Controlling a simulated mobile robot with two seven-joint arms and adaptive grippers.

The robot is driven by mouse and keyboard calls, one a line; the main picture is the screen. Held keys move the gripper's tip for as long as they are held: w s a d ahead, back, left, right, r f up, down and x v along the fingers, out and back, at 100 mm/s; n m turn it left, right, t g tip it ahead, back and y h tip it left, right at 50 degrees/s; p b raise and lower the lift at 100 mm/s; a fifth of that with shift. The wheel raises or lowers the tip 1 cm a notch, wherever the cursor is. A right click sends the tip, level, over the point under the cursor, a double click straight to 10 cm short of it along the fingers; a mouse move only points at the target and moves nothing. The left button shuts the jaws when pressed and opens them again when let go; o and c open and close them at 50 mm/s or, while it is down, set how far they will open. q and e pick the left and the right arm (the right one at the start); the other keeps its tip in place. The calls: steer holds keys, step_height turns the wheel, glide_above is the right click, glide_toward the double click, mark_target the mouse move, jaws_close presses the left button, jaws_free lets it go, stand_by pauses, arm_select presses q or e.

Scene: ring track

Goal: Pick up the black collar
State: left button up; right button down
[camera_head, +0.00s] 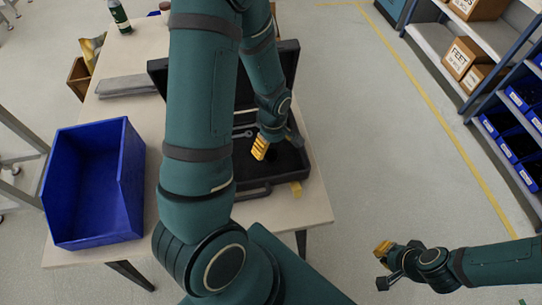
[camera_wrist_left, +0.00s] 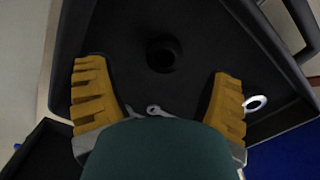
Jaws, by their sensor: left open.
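The black collar (camera_wrist_left: 163,53) shows in the left wrist view as a dark round ring with a hole, on the dark floor of the open black case (camera_wrist_left: 212,32). Black on black makes its edges hard to see. My left gripper (camera_wrist_left: 160,76) is open and empty, and the collar appears between its fingertips, a little beyond them. In the head view the left gripper (camera_head: 262,149) is over the black case (camera_head: 262,190), and I cannot make out the collar there. My right gripper (camera_head: 380,265) is over the floor at lower right, its fingers apart and empty.
A blue bin (camera_head: 128,195) stands left on the table (camera_head: 185,245). The case's raised lid is behind. Shelves (camera_head: 440,45) stand far right, with clear floor between.

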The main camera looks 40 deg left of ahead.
mark_target(272, 155)
arm_select(q)
steer(key=f, duration=0.3)
steer(key=f+b, duration=0.1)
steer(key=shift+s+f, duration=0.3)
steer(key=shift+f, duration=0.1)
steer(key=c, duration=1.4)
